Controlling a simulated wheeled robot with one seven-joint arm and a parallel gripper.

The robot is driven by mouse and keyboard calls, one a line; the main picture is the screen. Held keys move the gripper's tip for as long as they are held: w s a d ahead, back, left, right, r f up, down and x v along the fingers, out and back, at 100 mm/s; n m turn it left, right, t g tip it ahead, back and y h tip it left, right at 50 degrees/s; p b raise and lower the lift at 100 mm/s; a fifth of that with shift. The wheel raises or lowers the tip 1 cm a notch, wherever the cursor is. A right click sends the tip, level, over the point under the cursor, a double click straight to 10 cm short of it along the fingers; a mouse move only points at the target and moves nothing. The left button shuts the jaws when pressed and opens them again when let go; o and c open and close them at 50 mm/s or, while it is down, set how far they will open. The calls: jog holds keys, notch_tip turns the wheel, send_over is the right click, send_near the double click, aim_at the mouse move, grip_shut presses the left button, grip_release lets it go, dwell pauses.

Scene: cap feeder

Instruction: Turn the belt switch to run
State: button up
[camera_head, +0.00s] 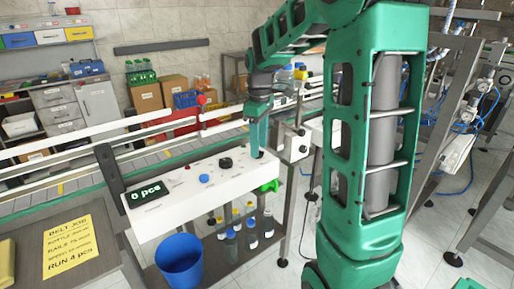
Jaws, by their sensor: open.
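The white control panel (180,200) runs along the front of the conveyor, with a green-lit counter display (146,194) at its left end. A blue button (204,178) and a black knob (226,162) sit on its top. My gripper (258,153) points down at the right end of the panel. Its fingers hide much of what is under them, and I cannot tell whether they touch a control there. The labels are too small to read, so I cannot tell which control is the belt switch or how it is set.
A yellow job note (70,247) lies on the grey table at left and reads "RUN 4 pcs". A blue bucket (180,262) and several bottles (232,240) stand below the panel. White conveyor rails (75,140) run behind it.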

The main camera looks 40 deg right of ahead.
jog(key=shift+f, duration=0.7)
jog(key=c, duration=1)
